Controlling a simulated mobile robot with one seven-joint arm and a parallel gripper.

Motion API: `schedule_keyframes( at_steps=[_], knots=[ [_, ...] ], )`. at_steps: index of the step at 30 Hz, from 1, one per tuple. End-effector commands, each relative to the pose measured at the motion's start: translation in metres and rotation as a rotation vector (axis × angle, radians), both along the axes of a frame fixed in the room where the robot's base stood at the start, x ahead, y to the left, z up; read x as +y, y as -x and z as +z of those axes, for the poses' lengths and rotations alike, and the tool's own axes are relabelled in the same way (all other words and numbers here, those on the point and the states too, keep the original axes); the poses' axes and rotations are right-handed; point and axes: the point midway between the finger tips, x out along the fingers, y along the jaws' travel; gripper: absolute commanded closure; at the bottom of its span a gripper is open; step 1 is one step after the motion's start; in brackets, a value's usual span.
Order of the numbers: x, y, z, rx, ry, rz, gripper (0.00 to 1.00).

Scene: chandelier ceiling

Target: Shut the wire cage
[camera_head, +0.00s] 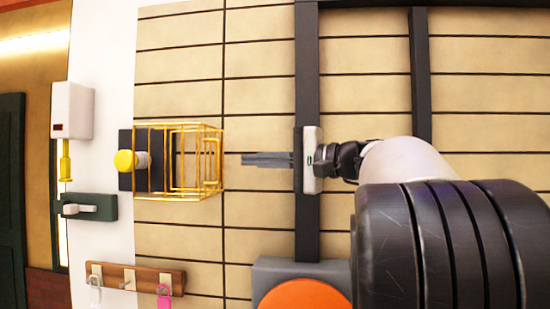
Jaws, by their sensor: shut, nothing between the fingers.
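The yellow wire cage (220,146) is on the wall left of centre. It stands mostly to the right of a dark mounting plate (126,184). A yellow push button (125,161) on a pale stem sticks out from that plate, its cap at the left, outside the cage wires. The cage looks swung open to the right, though the overlapping wires hide its hinge. My gripper (244,160) is shut and empty. Its grey fingers point left at the cage's right side, about mid-height, with a small gap between in the picture.
A white box with a yellow spout (72,110) and a dark green lever plate (110,207) are at the left. A wooden hook rack (136,278) is below the cage. A grey box with an orange disc (304,296) is below my gripper. The slatted wall above is clear.

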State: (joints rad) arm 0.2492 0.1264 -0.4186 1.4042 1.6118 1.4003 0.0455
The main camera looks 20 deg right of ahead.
Motion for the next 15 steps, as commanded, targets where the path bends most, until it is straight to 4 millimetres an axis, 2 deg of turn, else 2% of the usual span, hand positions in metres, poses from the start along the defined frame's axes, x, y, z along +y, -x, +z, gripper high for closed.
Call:
schedule_keyframes(
  at_steps=[2,6,15],
  knots=[
    [0.013,-0.008,0.002,-0.001,-0.001,0.004,1.0],
    [0.03,0.006,0.002,-0.003,-0.001,0.002,1.0],
    [0.043,0.012,0.0,-0.001,0.001,0.0,1.0]
  ],
)
